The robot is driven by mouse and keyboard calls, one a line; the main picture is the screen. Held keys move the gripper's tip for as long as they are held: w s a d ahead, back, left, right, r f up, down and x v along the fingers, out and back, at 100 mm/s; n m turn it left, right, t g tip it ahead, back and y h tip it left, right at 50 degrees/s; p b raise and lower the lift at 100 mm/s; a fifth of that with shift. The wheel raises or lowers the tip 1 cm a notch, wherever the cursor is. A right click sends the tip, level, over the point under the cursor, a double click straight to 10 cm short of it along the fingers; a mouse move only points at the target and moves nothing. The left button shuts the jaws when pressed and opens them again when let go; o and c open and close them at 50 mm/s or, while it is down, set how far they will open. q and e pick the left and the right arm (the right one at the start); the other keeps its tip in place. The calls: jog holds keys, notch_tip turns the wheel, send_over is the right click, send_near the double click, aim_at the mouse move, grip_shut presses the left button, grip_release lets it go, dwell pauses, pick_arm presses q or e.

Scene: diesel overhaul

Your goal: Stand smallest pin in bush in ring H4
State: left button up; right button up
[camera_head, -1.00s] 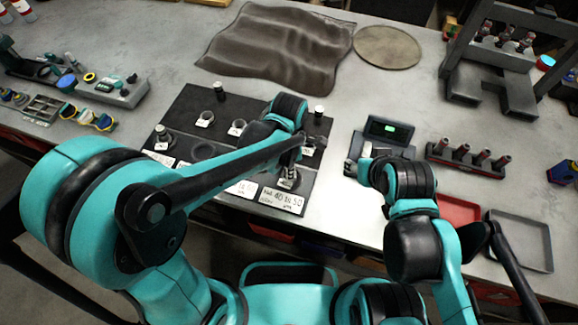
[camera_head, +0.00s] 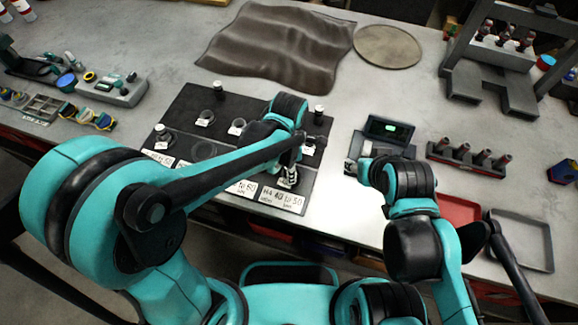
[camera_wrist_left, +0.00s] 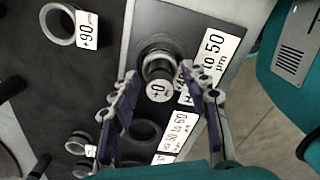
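A pin with a white top marked like "0" (camera_wrist_left: 158,90) stands in the left wrist view, with a grey bush or collar (camera_wrist_left: 155,62) around it. It is over the dark round ring at the "40 to 50" label (camera_wrist_left: 213,57). The head view labels this place H4 (camera_head: 283,198). My left gripper (camera_wrist_left: 163,82) is open, its fingers on either side of the pin with gaps visible. In the head view my left gripper (camera_head: 291,172) is above the board's near right corner. How deep the pin sits is unclear.
The black board (camera_head: 185,106) carries other bushes (camera_head: 205,118) and a pin at the back right (camera_head: 319,112). A gauge with a green display (camera_head: 388,128) stands to the right, beside a rack of several pins (camera_head: 468,155). An empty grey tray (camera_head: 520,240) lies at right.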

pick_arm(q)
notch_tip(320, 180, up, 12)
dwell(0.7)
dwell(0.5)
jog(key=s+a+f+m+t+b, duration=0.1)
jog(key=s+a+m+t, duration=0.1)
jog(key=a+m, duration=0.7)
jog(key=s+a+f+m+t, duration=0.1)
jog(key=s+a+m+t, duration=0.2)
jog(key=a+m, duration=0.6)
jog(key=shift+f+m+t+b, duration=0.35)
jog(key=shift+m+t, duration=0.55)
jog(key=shift+t, duration=0.2)
jog(key=shift+s, duration=0.1)
